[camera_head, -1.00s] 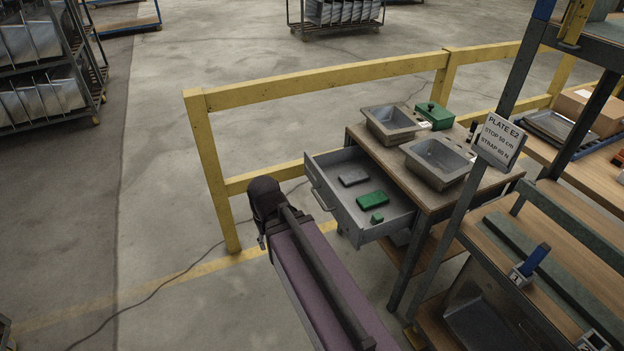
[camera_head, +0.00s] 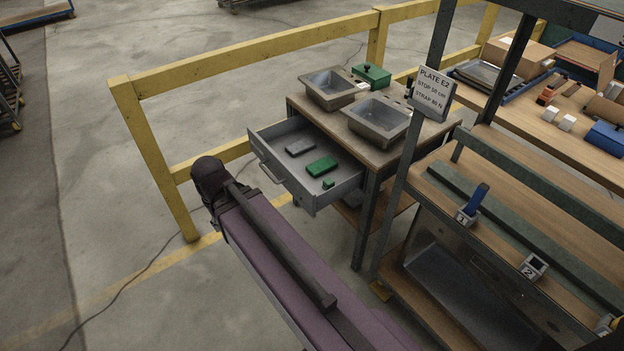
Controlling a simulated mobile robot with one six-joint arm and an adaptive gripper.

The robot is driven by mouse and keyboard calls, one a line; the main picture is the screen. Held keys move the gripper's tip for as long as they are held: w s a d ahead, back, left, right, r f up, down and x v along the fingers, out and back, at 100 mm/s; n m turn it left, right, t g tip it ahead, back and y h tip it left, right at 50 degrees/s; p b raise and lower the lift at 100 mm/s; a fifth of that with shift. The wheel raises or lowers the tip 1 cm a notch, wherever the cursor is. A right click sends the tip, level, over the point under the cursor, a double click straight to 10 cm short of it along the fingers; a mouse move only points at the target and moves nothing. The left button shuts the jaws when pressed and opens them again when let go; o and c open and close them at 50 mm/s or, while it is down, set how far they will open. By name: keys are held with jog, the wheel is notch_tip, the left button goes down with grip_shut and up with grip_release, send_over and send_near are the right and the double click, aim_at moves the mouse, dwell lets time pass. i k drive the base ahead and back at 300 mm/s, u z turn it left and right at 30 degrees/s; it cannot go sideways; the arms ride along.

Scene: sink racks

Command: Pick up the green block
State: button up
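The open grey drawer (camera_head: 311,202) of the workbench holds a flat green block (camera_head: 322,166) and a much smaller green block (camera_head: 328,183) just in front of it. A dark grey flat block (camera_head: 300,147) lies behind them in the drawer. A green box with a dark knob (camera_head: 372,76) stands on the bench top. My arm, purple with a dark rounded end, reaches up from the bottom to the left of the drawer, apart from the blocks in the picture. I cannot make out gripper fingers.
Two metal basins (camera_head: 333,88) (camera_head: 377,121) sit on the bench top (camera_head: 303,101). A yellow rail (camera_head: 245,54) runs behind the bench. A rack with a dark post (camera_head: 411,150) and a PLATE E2 sign (camera_head: 434,93) stands close on the right.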

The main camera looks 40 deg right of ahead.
aim_at(329, 182)
jog(key=z, duration=0.8)
jog(key=k, duration=1.1)
jog(key=z, duration=0.25)
jog(key=i, duration=1)
jog(key=z, duration=0.05)
